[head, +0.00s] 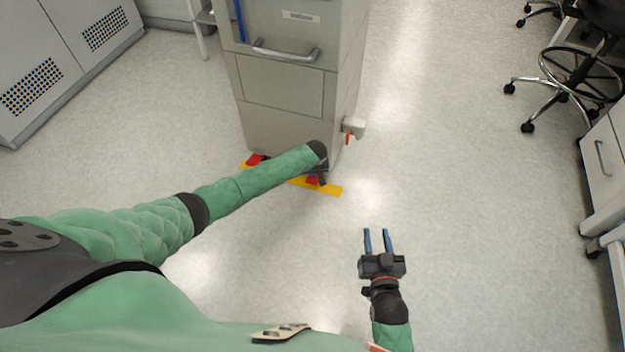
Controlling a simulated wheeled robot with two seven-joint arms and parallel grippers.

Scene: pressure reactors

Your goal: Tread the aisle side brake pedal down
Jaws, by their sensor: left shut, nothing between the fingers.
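Two red pedals show at the foot of the grey cabinet (281,92), by yellow floor strips. One red pedal (254,160) is at the left. The other red pedal (312,181) is at the right front corner and is partly hidden by my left gripper. My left gripper (319,181) is shut and empty, reaching down at that right pedal; I cannot tell whether it touches it or whether the pedal is down. My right gripper (377,241) is open and empty, above bare floor to the right of the cabinet.
The yellow strip (331,189) lies on the floor by the right pedal. A small white box with a red lever (347,138) juts from the cabinet's right side. A wheeled stool (575,75) and drawers (605,165) stand at the right. The floor between is clear.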

